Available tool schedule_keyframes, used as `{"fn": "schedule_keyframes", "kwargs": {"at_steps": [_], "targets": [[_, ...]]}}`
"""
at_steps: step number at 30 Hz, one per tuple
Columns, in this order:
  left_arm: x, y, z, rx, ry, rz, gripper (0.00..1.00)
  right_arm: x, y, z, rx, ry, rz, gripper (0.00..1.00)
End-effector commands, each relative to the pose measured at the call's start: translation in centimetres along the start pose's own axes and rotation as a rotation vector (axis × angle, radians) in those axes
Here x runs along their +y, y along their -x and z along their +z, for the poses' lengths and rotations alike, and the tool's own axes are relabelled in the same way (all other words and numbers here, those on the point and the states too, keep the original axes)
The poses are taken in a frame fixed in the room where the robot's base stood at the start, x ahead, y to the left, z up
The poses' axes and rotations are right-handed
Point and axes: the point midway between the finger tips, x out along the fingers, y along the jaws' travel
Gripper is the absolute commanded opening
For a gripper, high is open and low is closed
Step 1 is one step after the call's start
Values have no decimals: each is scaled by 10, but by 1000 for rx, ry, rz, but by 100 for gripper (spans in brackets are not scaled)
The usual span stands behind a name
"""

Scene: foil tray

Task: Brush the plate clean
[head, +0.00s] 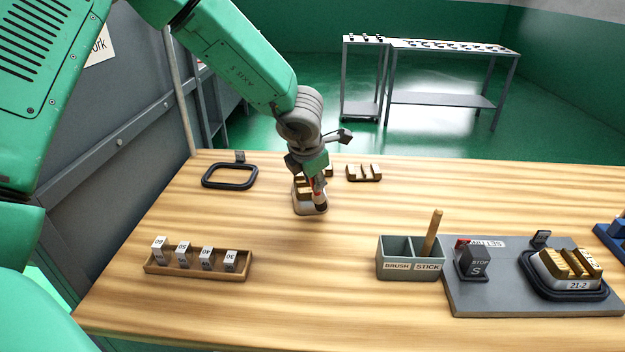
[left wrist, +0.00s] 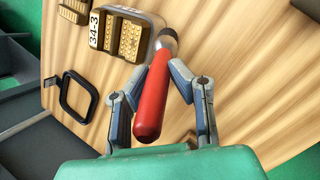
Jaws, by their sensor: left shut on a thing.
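My left gripper (head: 314,177) is shut on the red handle of a brush (left wrist: 152,100). The brush's dark head points down, beside or on a pale-rimmed plate (head: 311,209) with brass-brown blocks at mid-table; contact is unclear. In the left wrist view, this plate (left wrist: 148,50) carries the label 34-3, and the brush head is at its right edge. My gripper hides part of the plate in the head view. A second plate (head: 579,285), labelled 21-2, sits with gold blocks in a black frame at the right. My right gripper is out of view.
A grey two-part holder (head: 411,267) has an empty BRUSH side and a wooden stick (head: 432,233) in its STICK side. A grey board (head: 481,299) bears a STOP block. A number rack (head: 199,264), black frame (head: 230,176) and brown block piece (head: 364,173) stand around.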

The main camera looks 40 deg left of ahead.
Motion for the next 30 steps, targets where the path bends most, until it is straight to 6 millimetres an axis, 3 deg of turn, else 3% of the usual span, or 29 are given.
{"fn": "schedule_keyframes", "kwargs": {"at_steps": [19, 30], "targets": [[0, -7, -4, -2, 0, -3, 0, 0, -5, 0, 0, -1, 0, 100], [-31, 4, -8, -1, -4, 0, 0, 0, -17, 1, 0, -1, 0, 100]]}}
